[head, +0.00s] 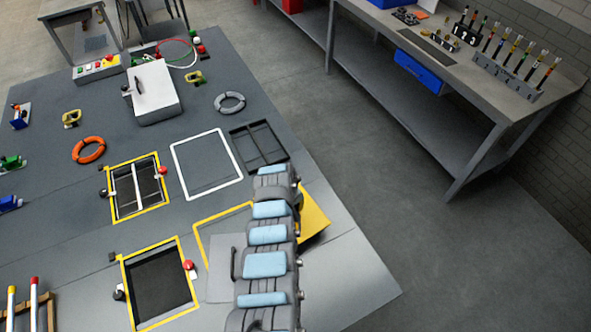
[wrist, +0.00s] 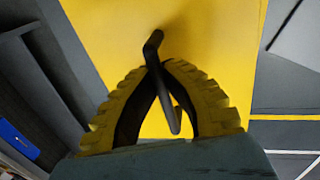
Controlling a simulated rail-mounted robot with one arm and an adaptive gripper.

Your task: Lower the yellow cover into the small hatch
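The flat yellow cover (head: 314,217) shows in the head view beside my arm, which hides much of it. It fills the middle of the wrist view (wrist: 200,30), with a dark bar handle (wrist: 157,60) on it. My gripper (wrist: 163,66) has its fingers closed around that handle. In the head view the arm hides the gripper. I cannot tell whether the cover is clear of the deck. Two yellow-framed openings are left of my arm: a farther, smaller-looking one with bars inside (head: 134,187) and a nearer dark one (head: 160,285).
A red knob (head: 189,265) stands beside the nearer opening, and another (head: 163,170) beside the farther one. A grey box (head: 153,92), an orange ring (head: 88,150) and a grey ring (head: 230,103) lie farther back. A white-outlined area (head: 207,163) is clear. A workbench (head: 470,80) stands to the right.

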